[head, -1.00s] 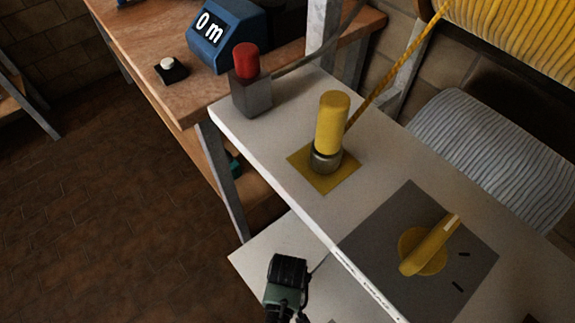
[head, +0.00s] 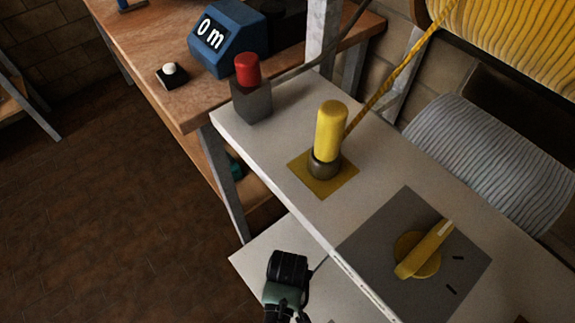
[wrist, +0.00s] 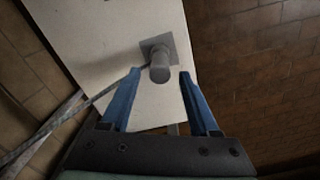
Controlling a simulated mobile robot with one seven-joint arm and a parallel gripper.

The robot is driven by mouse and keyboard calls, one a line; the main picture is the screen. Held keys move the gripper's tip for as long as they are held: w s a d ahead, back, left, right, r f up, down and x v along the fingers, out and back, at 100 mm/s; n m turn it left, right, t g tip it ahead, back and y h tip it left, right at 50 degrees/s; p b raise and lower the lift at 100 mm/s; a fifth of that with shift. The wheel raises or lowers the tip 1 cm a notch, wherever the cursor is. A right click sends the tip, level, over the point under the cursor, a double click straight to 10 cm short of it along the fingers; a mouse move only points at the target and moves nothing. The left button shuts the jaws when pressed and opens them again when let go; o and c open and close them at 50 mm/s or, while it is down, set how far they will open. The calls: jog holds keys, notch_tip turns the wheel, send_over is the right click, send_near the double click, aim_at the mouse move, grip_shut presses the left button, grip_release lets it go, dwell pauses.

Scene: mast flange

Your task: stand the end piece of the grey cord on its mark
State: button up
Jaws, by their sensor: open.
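In the wrist view, the grey end piece (wrist: 160,71) is a cylinder standing on a grey square mark (wrist: 146,45) on a pale shelf. It looks upright, its top toward the camera. The grey cord (wrist: 97,98) runs from it to the lower left. My gripper (wrist: 160,72) is open, with one blue finger on each side of the end piece in the picture and visible gaps to both. In the head view my gripper's wrist part shows at the lower middle above the lower shelf (head: 262,258); the end piece and fingertips are hidden there.
On the upper white shelf stand a red-topped grey block (head: 250,92), a yellow cylinder (head: 330,132) on a yellow square, and a yellow rotary handle (head: 424,250) on a grey plate. The shelf's front edge lies close to my arm. Floor at left is clear.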

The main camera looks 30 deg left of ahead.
notch_tip(320, 180, up, 9)
jog(key=p, duration=0.2)
jog(key=shift+p, duration=0.3)
